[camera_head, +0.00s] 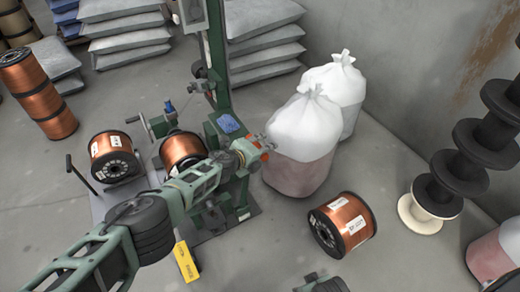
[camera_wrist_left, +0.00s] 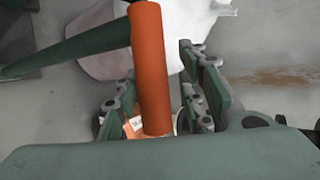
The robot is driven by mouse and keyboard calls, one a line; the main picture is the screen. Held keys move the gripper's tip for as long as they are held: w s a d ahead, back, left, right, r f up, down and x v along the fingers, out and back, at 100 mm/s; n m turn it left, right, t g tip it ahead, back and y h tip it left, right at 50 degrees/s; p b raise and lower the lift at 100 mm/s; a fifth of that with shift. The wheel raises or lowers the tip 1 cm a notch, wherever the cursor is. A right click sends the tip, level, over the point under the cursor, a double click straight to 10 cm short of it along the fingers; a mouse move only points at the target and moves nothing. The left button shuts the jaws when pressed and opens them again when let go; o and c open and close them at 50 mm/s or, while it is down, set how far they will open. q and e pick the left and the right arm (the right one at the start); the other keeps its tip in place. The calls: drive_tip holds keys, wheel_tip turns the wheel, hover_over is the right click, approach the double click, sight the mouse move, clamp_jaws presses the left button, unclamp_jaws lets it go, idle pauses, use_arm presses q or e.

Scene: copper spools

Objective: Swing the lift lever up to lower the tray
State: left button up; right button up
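My left gripper (camera_head: 258,150) is at the right side of the green lift machine (camera_head: 215,60). In the left wrist view, the orange grip of the lever (camera_wrist_left: 151,70) stands between its green fingers, which are apart with a gap on the right side. A green rod (camera_wrist_left: 75,48) runs from the left toward this grip. In the head view my arm hides most of the lever. The grey tray (camera_head: 101,208) is low at the machine's left, with copper spools (camera_head: 115,157) at it. My right gripper (camera_head: 322,284) seems partly visible at the bottom edge.
White sacks (camera_head: 304,128) stand just beyond my left gripper. A copper spool (camera_head: 343,224) lies on the floor at right, near a stack of black spools (camera_head: 470,150). A yellow box (camera_head: 186,262) is below my arm. Grey bags are piled behind. Floor at bottom left is clear.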

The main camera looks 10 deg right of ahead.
use_arm(q)
drive_tip(key=shift+w+a+r, duration=0.15)
drive_tip(key=shift+a, duration=0.2)
drive_tip(key=shift+a+r, duration=0.15)
drive_tip(key=shift+r, duration=0.2)
drive_tip(key=shift+a+r, duration=0.25)
drive_tip(key=s+v, duration=0.1)
drive_tip(key=v, duration=1)
drive_tip(key=shift+d+f, duration=0.15)
drive_tip(key=shift+f, duration=0.25)
drive_tip(key=shift+w, duration=0.1)
